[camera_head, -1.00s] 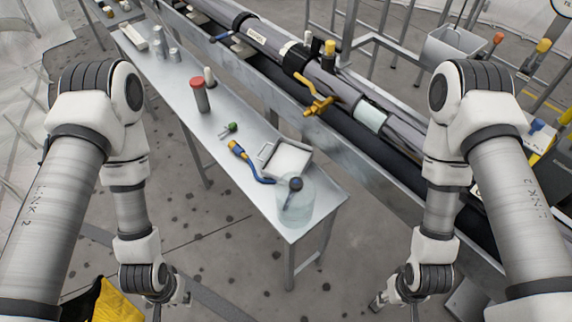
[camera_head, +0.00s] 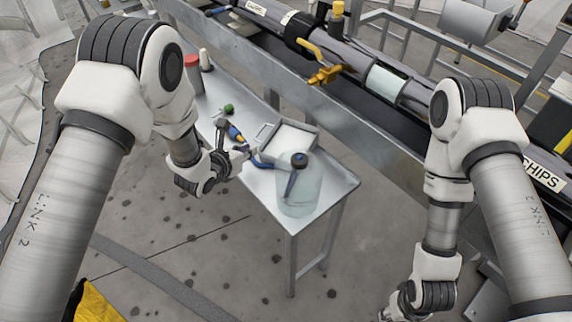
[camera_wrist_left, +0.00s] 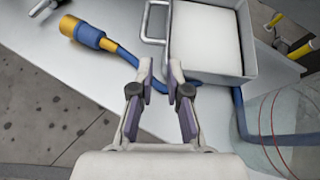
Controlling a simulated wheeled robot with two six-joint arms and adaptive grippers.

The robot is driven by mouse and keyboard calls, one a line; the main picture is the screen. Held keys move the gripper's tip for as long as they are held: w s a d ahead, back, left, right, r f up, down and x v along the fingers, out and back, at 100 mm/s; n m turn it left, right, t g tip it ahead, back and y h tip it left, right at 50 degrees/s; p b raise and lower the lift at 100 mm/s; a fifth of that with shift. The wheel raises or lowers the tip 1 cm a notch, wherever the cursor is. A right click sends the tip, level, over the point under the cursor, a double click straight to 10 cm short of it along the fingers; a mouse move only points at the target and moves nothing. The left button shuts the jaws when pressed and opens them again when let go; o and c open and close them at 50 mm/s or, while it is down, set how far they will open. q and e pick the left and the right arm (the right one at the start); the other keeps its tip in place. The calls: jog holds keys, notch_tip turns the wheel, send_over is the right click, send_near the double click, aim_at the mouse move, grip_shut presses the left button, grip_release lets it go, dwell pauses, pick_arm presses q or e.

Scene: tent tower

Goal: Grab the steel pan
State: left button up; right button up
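The steel pan (camera_head: 313,137) is a square metal tray holding a white slab, on the metal table. In the left wrist view the pan (camera_wrist_left: 249,48) fills the top, with a wire handle (camera_wrist_left: 145,24) on its left side. My left gripper (camera_head: 242,151) is open and empty beside the pan's left end. In the left wrist view my left gripper (camera_wrist_left: 160,72) points at the pan's near left corner, just short of the handle. My right gripper (camera_head: 390,313) hangs low at the bottom edge, away from the table; its fingers are too small and cut off to read.
A blue cable with a yellow plug (camera_wrist_left: 82,32) runs under my left fingertips and along the pan's near side. A clear jar (camera_head: 299,188) with a dark-knobbed tool stands by the pan. A red-capped cylinder (camera_head: 194,72) stands farther left. A rail with a yellow valve (camera_head: 318,64) runs behind.

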aim_at(283, 142)
pick_arm(q)
jog(key=d+b, duration=0.1)
jog(key=w+b, duration=0.1)
jog(key=w+d+m+b, duration=0.1)
jog(key=shift+w+d+f+t+h, duration=0.25)
jog(key=shift+d+t+h, duration=0.05)
jog(key=shift+t, duration=0.1)
jog(key=shift+w+d+r, duration=0.1)
jog(key=shift+w+r, duration=0.1)
jog(key=shift+r, duration=0.05)
jog(key=x, duration=0.6)
jog(key=shift+w+r+p, duration=0.2)
jog(key=shift+w+p, duration=0.1)
jog(key=shift+w, duration=0.25)
jog(key=shift+w+d+f, duration=0.15)
jog(key=shift+w, duration=0.1)
grip_shut()
pick_arm(e)
jog(key=shift+f, duration=2.45)
